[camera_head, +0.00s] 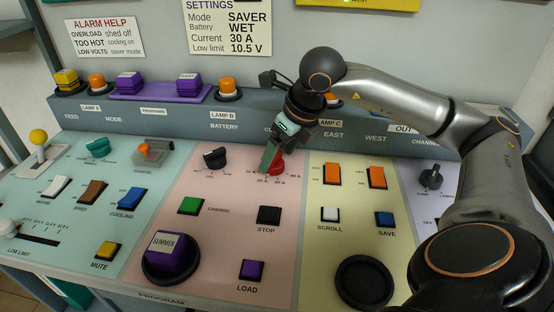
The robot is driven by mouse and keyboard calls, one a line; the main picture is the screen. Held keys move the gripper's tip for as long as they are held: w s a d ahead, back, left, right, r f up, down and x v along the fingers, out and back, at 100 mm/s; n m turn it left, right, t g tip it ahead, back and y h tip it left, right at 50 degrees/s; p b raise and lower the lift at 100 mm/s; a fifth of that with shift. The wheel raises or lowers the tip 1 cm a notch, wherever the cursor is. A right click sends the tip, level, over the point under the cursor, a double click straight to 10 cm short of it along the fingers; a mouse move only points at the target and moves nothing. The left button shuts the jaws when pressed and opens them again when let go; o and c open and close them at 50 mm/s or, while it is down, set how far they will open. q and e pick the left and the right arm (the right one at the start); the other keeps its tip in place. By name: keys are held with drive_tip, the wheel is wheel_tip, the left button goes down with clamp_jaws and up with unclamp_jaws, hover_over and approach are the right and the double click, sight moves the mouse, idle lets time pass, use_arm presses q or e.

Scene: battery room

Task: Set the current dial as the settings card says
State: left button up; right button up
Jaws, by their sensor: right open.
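The settings card (227,28) at the top reads Mode SAVER, Battery WET, Current 30 A, Low limit 10.5 V. The current dial (278,165) is a red knob at the upper right of the pink panel, with ampere marks around it. My right gripper (271,158) is open and points down at the red dial, its fingers at the knob. The fingers and wrist hide part of the dial, so its pointer direction cannot be told. Whether the fingers touch the knob is unclear. My left gripper is not in view.
A black battery dial (215,158) is left of the red one. A green switch (191,205) and black stop button (269,215) lie below. Orange rockers (332,173) stand to the right. A purple SUMMER block (168,254) sits in front. Lamps and purple blocks line the back ledge.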

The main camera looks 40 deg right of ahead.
drive_tip(key=shift+x, duration=1)
drive_tip(key=c, duration=1.2)
